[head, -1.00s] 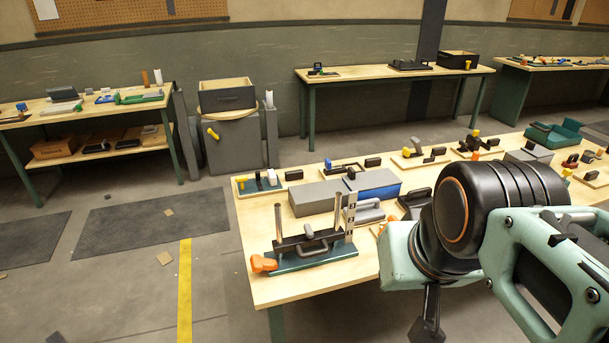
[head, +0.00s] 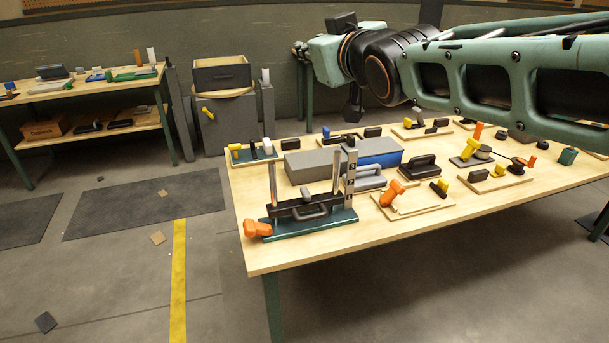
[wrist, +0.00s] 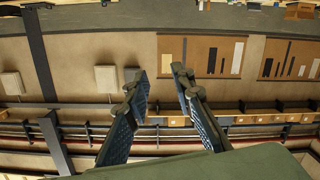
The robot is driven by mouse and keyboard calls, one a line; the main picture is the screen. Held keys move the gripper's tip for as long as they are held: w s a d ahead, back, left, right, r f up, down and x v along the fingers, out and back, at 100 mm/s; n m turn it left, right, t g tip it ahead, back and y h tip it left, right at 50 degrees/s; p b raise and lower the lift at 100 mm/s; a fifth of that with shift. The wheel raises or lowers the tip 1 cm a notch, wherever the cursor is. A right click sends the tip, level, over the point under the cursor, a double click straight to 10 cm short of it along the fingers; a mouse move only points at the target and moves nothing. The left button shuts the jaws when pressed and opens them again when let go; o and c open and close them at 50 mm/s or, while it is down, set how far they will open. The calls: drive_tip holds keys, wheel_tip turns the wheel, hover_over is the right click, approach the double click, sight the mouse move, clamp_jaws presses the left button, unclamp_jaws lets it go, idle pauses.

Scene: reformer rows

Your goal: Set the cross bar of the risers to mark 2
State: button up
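The riser stand has a teal base (head: 318,221) at the table's near left corner. Two upright metal posts (head: 273,186) rise from it. The black cross bar (head: 291,208) lies low across them, with a grey handle (head: 311,213) on its front. An orange knob (head: 258,229) is at the base's left end. A pale plate with number marks (head: 350,178) stands at the right post; the digits are too small to read surely. My gripper (wrist: 159,80) is open and empty, its two fingers apart in the wrist view, high above and away from the stand.
A grey and blue box (head: 375,152) stands just behind the stand. Boards with black handles and an orange lever (head: 392,192) lie to its right. Floor is free left of the table, along the yellow line (head: 178,280).

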drive_tip(key=a+r+n+y+b, duration=0.3)
drive_tip(key=a+n+y, duration=0.1)
drive_tip(key=a, duration=0.4)
drive_tip(key=a+r+n+y+b, duration=0.2)
drive_tip(key=a+n+y, duration=0.25)
drive_tip(key=a, duration=0.25)
drive_tip(key=s+a+f+n+g+y+b, duration=0.1)
drive_tip(key=s+a+n+g+y+b, duration=0.1)
drive_tip(key=s+a+n+g+y, duration=0.3)
drive_tip(key=a+f+n+y+b, duration=0.1)
drive_tip(key=a+n+y+b, duration=0.15)
drive_tip(key=a, duration=0.45)
drive_tip(key=w+d+f+m+t+h+b, duration=0.1)
drive_tip(key=w+d+f+m+t+h, duration=0.15)
drive_tip(key=w+f+m, duration=0.35)
drive_tip(key=w+d+f+m+t+h+b, duration=0.15)
drive_tip(key=d+f+m, duration=0.3)
drive_tip(key=f, duration=0.45)
drive_tip(key=m+h+b, duration=0.9)
drive_tip(key=m+h, duration=0.3)
drive_tip(key=m, duration=1.5)
approach(314, 219)
drive_tip(key=shift+n, duration=0.25)
drive_tip(key=x, duration=1.1)
drive_tip(key=shift+w+r, duration=0.1)
drive_tip(key=shift+h, duration=0.3)
clamp_jaws()
